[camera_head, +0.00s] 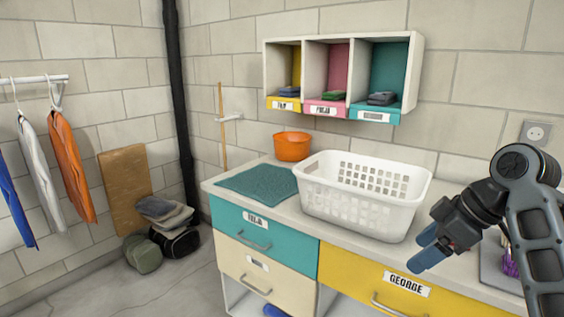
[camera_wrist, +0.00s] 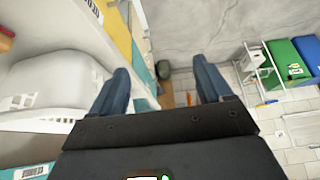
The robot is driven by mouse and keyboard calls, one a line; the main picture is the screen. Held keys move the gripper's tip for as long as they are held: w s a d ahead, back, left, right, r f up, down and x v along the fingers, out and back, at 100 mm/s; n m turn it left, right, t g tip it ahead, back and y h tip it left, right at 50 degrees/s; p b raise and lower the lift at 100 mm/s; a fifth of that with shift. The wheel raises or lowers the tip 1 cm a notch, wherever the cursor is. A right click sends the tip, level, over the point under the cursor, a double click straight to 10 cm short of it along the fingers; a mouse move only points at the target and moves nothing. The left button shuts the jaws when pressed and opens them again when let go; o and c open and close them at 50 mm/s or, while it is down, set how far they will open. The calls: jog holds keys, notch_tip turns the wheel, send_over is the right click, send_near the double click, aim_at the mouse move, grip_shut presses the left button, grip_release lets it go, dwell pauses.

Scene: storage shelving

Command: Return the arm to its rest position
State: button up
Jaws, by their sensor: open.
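My gripper (camera_head: 428,250) is in the air at the right of the head view, in front of the counter and just right of the white laundry basket. It points down and to the left. In the wrist view my gripper (camera_wrist: 166,88) shows two blue fingers set wide apart with nothing between them. My arm is bent, with its elbow high at the right edge of the head view.
A white basket (camera_head: 350,211) stands on the counter, with an orange bowl (camera_head: 292,146) and a teal cloth (camera_head: 257,184) to its left. Cubbies (camera_head: 420,72) hang above. Yellow (camera_head: 350,284) and teal (camera_head: 290,252) drawers are below.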

jog(key=s+a+f+m+t, duration=0.2)
jog(key=s+a+f, duration=0.15)
jog(key=f, duration=0.45)
jog(key=s+a+f+m+t, duration=0.2)
jog(key=s+a+f+m, duration=0.15)
jog(key=f, duration=0.35)
jog(key=s+a+f+m+t+h, duration=0.25)
jog(key=s+f, duration=0.45)
jog(key=s, duration=0.4)
jog(key=s+d+r+m+t+h, duration=0.2)
jog(key=s+r+m, duration=0.1)
jog(key=s, duration=1.4)
jog(key=s+d+r+t, duration=0.2)
jog(key=s+r, duration=0.9)
jog(key=shift+s+r+t, duration=0.25)
jog(key=shift+s+t, duration=0.05)
jog(key=shift+t, duration=0.05)
jog(key=shift+d, duration=0.1)
